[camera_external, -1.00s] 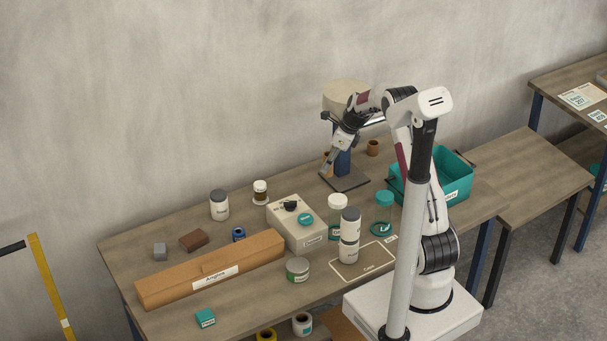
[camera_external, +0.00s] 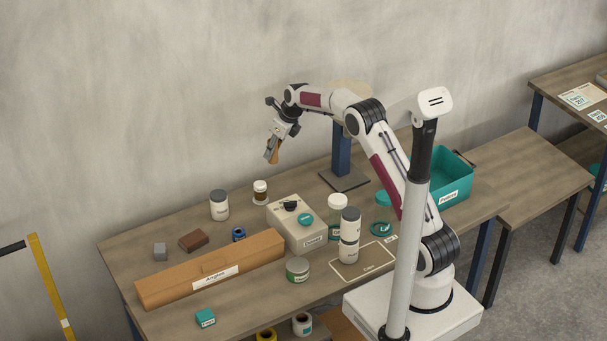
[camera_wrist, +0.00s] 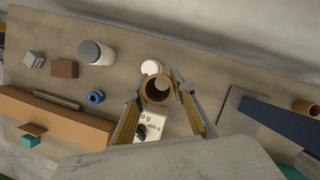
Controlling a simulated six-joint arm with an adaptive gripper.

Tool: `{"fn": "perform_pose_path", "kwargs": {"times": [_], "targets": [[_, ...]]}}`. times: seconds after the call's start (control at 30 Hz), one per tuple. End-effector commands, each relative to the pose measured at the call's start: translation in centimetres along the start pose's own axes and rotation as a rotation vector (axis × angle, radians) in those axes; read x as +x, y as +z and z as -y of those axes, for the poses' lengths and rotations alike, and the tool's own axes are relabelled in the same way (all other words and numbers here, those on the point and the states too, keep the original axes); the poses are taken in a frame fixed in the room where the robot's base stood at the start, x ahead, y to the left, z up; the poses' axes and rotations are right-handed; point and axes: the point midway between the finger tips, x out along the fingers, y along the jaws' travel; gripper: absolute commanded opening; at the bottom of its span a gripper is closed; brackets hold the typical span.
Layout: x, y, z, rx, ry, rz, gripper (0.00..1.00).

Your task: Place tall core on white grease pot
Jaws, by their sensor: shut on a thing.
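The tall core is a brown hollow tube (camera_external: 274,153), also in the wrist view (camera_wrist: 157,90), where I look into its open end. My gripper (camera_external: 278,143) is shut on it and holds it in the air above the back of the table. In the wrist view the two fingers (camera_wrist: 154,100) flank the tube. A white pot with a grey lid (camera_external: 220,206) stands upright on the table, left of and below the core; it also shows in the wrist view (camera_wrist: 97,53). Its label is too small to read. A smaller white-capped jar (camera_external: 260,191) with a brown band stands right of it.
A long cardboard box (camera_external: 210,270), a pale boxy device (camera_external: 297,222), a blue spool (camera_external: 239,235), a brown block (camera_external: 194,240) and a grey block (camera_external: 159,252) lie around the pots. A stand with a blue post (camera_external: 342,160) is right of my gripper. Another brown core (camera_wrist: 306,107) stands beyond it.

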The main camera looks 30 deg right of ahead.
Motion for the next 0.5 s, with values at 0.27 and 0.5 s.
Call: {"fn": "perform_pose_path", "kwargs": {"times": [0.27,0.5], "targets": [[0.1,3.3,-2.7,0.055,-0.023,0.001,0.11],[0.1,3.9,-3.2,0.071,-0.03,0.001,0.11]]}}
